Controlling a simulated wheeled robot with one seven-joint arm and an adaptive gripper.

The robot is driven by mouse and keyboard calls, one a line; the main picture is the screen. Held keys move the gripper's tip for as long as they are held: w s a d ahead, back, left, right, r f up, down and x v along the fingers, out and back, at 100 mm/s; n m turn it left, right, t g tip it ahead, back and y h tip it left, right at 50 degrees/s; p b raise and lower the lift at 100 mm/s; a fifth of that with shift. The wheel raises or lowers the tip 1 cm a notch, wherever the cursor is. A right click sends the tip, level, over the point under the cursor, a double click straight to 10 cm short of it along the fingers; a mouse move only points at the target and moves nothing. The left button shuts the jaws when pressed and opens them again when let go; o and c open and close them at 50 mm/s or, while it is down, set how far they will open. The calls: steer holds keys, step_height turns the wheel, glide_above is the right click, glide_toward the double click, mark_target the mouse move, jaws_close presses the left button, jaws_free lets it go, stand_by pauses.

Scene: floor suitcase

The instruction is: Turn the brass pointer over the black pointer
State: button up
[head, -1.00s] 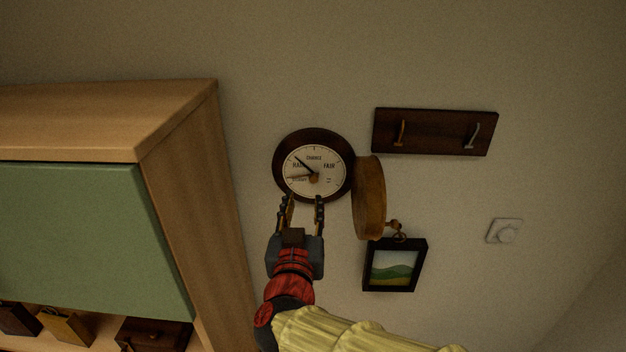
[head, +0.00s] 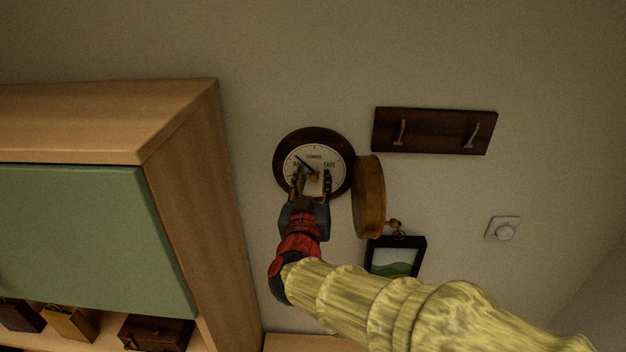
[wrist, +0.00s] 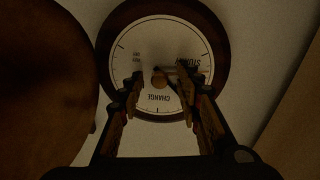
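The round barometer (head: 283,148) hangs on the wall with a dark wooden rim and a white dial; it also fills the middle of the wrist view (wrist: 150,38). The black pointer (head: 304,162) points up and left, between the rain and change markings. The brass knob (wrist: 158,80) sits at the dial's centre. The brass pointer is mostly hidden by my fingers in the head view. My gripper (head: 312,173) is open in front of the dial, one finger on each side of the knob. I cannot tell whether the fingers touch it.
The barometer's round wooden cover (head: 370,196) stands swung open close to the right. A wooden cabinet (head: 200,200) stands at left. Wall above is clear.

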steer(key=shift+c, duration=0.5)
steer(key=c, duration=0.7)
jaws_close()
steer(key=shift+m+b, duration=0.3)
steer(key=m+b, duration=0.4)
steer(key=shift+f, duration=0.15)
steer(key=m+b, duration=0.4)
steer(key=m, duration=0.2)
steer(key=shift+d+g+b, duration=0.1)
steer(key=shift+g+b, duration=0.2)
steer(key=o, duration=0.8)
jaws_free()
